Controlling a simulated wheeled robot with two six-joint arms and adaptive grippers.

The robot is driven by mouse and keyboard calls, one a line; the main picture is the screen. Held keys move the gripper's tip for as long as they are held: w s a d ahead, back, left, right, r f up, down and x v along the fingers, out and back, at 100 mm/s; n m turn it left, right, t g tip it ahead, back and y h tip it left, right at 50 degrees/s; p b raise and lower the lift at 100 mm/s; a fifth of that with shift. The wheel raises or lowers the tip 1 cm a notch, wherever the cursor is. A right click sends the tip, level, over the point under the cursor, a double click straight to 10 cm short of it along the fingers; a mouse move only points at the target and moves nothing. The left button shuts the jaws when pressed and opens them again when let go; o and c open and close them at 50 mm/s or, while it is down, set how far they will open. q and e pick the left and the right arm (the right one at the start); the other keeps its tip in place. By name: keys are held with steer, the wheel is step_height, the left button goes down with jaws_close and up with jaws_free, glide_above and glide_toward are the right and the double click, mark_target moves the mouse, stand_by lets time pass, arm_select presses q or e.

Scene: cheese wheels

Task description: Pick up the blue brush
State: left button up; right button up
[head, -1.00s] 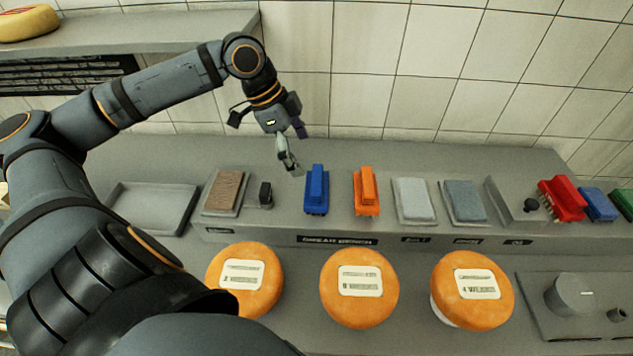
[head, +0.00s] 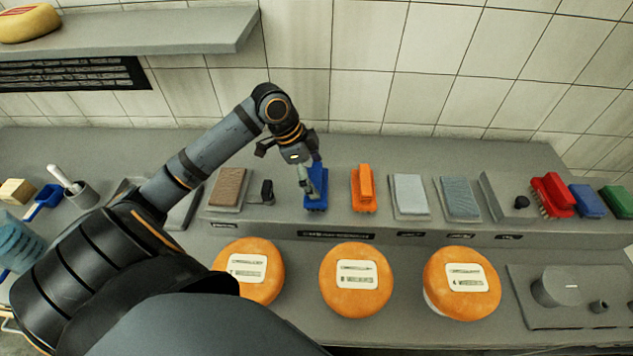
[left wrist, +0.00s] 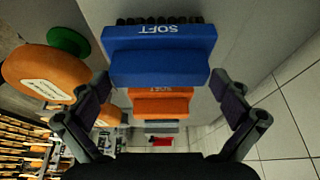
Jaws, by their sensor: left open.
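The blue brush (head: 317,188) stands on the raised back ledge, left of the orange brush (head: 363,188). In the left wrist view the blue brush (left wrist: 160,55) is large and close, with the word SOFT on it and dark bristles at its far edge. My left gripper (head: 309,190) is at the blue brush and partly covers its left side in the head view. In the left wrist view its open fingers (left wrist: 166,95) stand one on each side of the blue handle. I cannot tell whether they touch it. My right gripper is not in view.
Orange cheese wheels (head: 356,280) stand on the lower counter in front. A brown pad (head: 229,187) and a small dark block (head: 267,191) lie left of the brush. Grey pads (head: 410,196) and a red brush (head: 552,194) are to the right. A tiled wall (head: 430,60) rises behind.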

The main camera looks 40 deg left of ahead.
arm_select(q)
steer(key=shift+d+f, duration=0.1)
steer(key=shift+f, duration=0.25)
steer(key=shift+c, duration=0.3)
steer(key=c, duration=0.9)
steer(key=shift+r, duration=0.1)
